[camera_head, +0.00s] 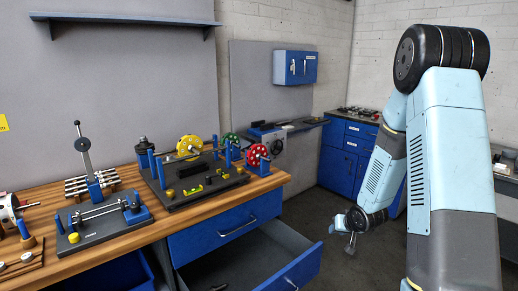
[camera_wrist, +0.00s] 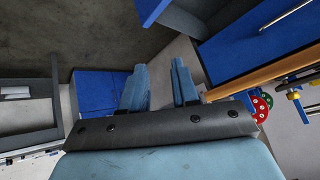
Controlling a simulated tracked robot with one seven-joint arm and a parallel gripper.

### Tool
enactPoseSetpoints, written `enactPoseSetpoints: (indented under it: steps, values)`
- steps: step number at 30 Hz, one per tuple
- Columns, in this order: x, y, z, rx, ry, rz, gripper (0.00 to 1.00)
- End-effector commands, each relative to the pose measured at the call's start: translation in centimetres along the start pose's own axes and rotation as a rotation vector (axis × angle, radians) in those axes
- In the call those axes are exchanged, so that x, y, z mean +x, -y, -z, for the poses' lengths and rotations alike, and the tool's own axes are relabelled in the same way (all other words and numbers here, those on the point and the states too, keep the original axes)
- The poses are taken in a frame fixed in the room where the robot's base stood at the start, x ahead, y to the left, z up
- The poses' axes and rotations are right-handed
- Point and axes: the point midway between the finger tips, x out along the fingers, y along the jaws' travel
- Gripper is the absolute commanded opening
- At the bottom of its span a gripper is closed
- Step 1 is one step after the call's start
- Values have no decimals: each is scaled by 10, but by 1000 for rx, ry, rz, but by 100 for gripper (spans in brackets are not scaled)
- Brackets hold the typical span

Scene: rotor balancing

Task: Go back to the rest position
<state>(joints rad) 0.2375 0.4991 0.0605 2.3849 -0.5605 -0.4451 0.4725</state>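My arm reaches down on the right of the head view, clear of the workbench. My gripper (camera_head: 350,244) hangs low over the dark floor, right of the bench's open drawer (camera_head: 306,268). In the wrist view, the two blue fingers of my gripper (camera_wrist: 160,86) stand apart with nothing between them. My gripper touches none of these.
The blue drawer juts out from the bench front toward my arm. A lever press (camera_head: 85,150) and a small dark fixture (camera_head: 103,222) stand on the bench. Blue cabinets (camera_head: 346,152) stand at the back. The floor (camera_head: 325,215) between bench and cabinets is clear.

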Motion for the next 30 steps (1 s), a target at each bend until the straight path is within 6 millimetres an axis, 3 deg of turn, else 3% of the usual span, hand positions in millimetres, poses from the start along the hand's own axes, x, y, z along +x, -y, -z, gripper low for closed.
enactPoseSetpoints:
  steps: [6, 15, 22, 30]
  values:
    - [-57, 5, 32, -48, 0, -94, 30]
    - [-138, 17, 55, -81, 17, -196, 30]
    - [-203, 31, 58, -89, 36, -245, 30]
    - [-277, 50, 47, -87, 66, -269, 30]
